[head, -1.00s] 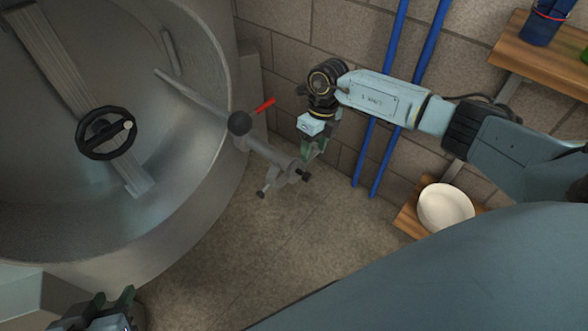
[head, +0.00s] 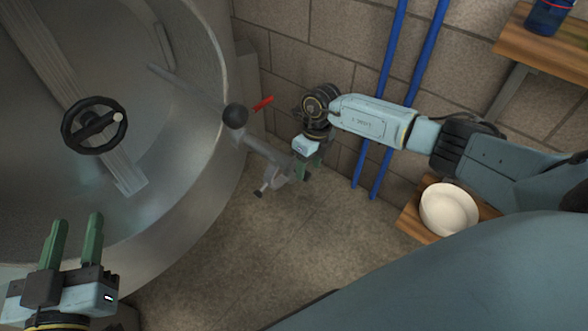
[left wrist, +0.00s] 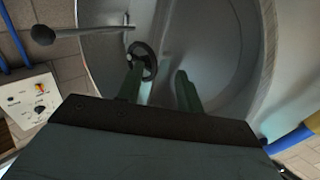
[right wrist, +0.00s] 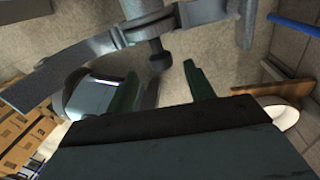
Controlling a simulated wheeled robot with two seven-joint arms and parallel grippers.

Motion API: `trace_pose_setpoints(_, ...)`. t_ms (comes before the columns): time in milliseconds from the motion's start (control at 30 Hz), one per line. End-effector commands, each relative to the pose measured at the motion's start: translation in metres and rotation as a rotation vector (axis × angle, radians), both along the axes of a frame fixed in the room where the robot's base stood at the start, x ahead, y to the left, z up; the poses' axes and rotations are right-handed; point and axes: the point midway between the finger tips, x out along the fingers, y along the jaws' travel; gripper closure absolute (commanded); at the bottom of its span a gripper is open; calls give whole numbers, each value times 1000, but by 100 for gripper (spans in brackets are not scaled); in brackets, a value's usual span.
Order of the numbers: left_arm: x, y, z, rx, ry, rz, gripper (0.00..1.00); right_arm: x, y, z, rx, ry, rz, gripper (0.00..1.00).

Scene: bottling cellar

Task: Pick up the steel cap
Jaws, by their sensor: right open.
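I cannot make out a steel cap for certain in any view. My left gripper (head: 75,220) is open and empty at the lower left of the head view, over the large steel tank's near side; its spread fingers also show in the left wrist view (left wrist: 158,75). My right gripper (head: 308,170) is beside the grey metal fitting (head: 262,152) on the tank's right, near the wall. In the right wrist view its jaws (right wrist: 160,75) are open, with a dark knob of the fitting (right wrist: 158,55) showing between and beyond them.
The steel tank (head: 190,215) fills the left, with a black handwheel (head: 95,125) inside. A red handle (head: 263,103) sticks out near the fitting. Blue pipes (head: 405,100) run down the wall. A white bowl (head: 448,208) stands on a wooden shelf (head: 415,222). The floor (head: 250,250) is clear.

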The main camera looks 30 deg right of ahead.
Motion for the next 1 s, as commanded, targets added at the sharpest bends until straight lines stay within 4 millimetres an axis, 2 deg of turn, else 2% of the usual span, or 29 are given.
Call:
trace_pose_setpoints(400,-16,-7,61,-126,-393,-25,64,1,3,-29,2,1,-1,47)
trace_pose_setpoints(600,-22,-5,71,-157,-505,-25,64,1,5,-44,1,0,0,47)
trace_pose_setpoints(900,-24,-5,75,-163,-527,-24,64,0,5,-45,1,0,0,47)
trace_pose_setpoints(933,-24,-5,75,-163,-526,-24,64,0,5,-45,1,0,0,48)
trace_pose_setpoints(1000,-24,-5,75,-163,-526,-24,64,0,5,-45,1,0,0,57)
